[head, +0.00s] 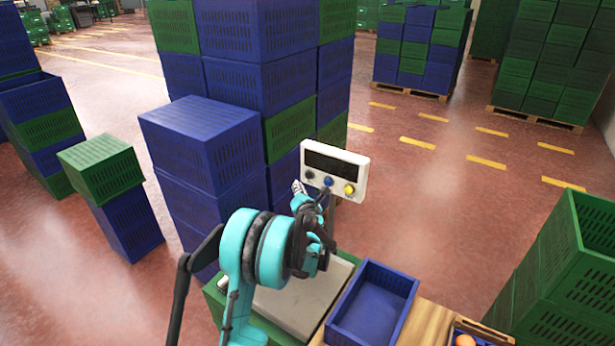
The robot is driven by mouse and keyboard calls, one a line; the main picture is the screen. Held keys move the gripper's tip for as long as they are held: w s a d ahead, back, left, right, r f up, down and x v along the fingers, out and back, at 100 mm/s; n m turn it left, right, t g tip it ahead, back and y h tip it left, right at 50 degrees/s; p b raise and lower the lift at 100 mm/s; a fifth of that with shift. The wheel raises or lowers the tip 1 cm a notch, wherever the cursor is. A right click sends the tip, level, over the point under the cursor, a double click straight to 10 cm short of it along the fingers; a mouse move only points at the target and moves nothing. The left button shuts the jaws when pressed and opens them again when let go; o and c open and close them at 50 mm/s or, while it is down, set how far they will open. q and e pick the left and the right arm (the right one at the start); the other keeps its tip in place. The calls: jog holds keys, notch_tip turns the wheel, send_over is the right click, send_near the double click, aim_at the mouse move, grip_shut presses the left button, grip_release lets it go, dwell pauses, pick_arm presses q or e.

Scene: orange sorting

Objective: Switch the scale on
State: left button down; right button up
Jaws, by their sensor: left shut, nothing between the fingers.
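The scale's display head (335,170) is a white box with a dark, blank-looking screen and a row of black, blue and yellow buttons below it. The scale's flat grey plate (292,304) lies below, partly hidden by my left arm. My left gripper (326,190) is shut and empty. Its fingertips are at the lower left part of the panel, by the blue button (328,181); I cannot tell whether they touch it. The yellow button (349,189) is clear to the right. My right gripper is not in view.
An empty blue crate (411,293) stands right of the scale plate, beside a wooden surface (428,322). A crate with oranges (465,341) shows at the bottom edge. Stacked blue and green crates (208,145) stand close behind and left of my arm. Green crates (570,262) stand at the right.

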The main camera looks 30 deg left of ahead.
pick_arm(q)
jog(key=shift+w+d, duration=0.1)
jog(key=shift+w, duration=1.5)
jog(key=shift+w, duration=0.4)
jog(key=shift+w+d, duration=0.1)
jog(key=shift+w, duration=0.45)
dwell(0.9)
jog(key=shift+s, duration=0.1)
jog(key=shift+s+b, duration=0.4)
jog(key=shift+s, duration=0.5)
jog(key=s, duration=0.5)
jog(key=shift+a+b, duration=0.3)
jog(key=shift+b, duration=0.05)
